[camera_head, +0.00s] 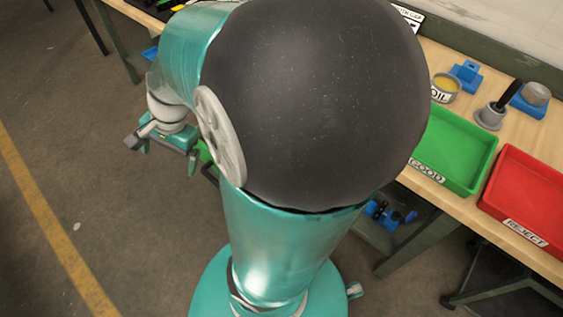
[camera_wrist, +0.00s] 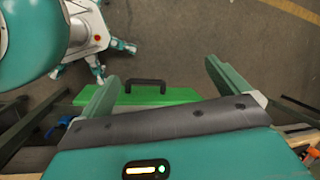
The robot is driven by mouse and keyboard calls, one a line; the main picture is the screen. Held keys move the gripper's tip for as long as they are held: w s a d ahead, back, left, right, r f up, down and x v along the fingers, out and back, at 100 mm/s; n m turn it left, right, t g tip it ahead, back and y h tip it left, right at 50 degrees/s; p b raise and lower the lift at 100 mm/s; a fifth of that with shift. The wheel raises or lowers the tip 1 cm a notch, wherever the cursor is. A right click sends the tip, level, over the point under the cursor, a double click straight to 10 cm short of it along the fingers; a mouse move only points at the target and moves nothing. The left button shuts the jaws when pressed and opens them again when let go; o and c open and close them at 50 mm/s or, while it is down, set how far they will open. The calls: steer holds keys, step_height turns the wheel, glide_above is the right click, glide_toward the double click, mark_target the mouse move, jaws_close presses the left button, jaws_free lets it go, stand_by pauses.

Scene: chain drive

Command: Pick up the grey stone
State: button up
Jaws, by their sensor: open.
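My gripper (camera_wrist: 161,72) is open in the wrist view, its two green fingers wide apart with nothing held between them. In the head view my gripper (camera_head: 168,150) hangs at the left, over the floor side of the bench. A grey rounded piece (camera_head: 537,93) sits on a blue holder at the far right of the bench. I cannot tell whether it is the grey stone. It is well away from my gripper and does not show in the wrist view.
A green GOOD tray (camera_head: 454,150) and a red REJECT tray (camera_head: 530,195) stand on the wooden bench. A labelled cup (camera_head: 445,88) is behind the green tray. A green box with a black handle (camera_wrist: 150,84) lies below my gripper. Open floor (camera_head: 100,150) is at left.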

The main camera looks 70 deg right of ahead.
steer(key=s+d+f+m+g, duration=0.1)
steer(key=s+d+f+m, duration=0.3)
steer(key=d+m, duration=0.2)
steer(key=s+d+f+m, duration=0.3)
steer(key=d+f+m, duration=0.1)
steer(key=d+m, duration=0.15)
steer(key=s+d+f+m+g+h, duration=0.1)
steer(key=s+d+f+m, duration=0.2)
steer(key=s+d+m, duration=0.3)
steer(key=s+d+f+m+g+h, duration=0.15)
steer(key=s+d+m, duration=0.3)
steer(key=s, duration=0.45)
steer(key=shift+y, duration=0.25)
step_height(320, 180, down, 9)
steer(key=shift+a+r, duration=0.1)
steer(key=shift+a, duration=0.05)
steer(key=f, duration=0.5)
steer(key=shift+d, duration=0.2)
steer(key=shift+s, duration=0.1)
steer(key=c, duration=1.1)
steer(key=shift+r, duration=0.2)
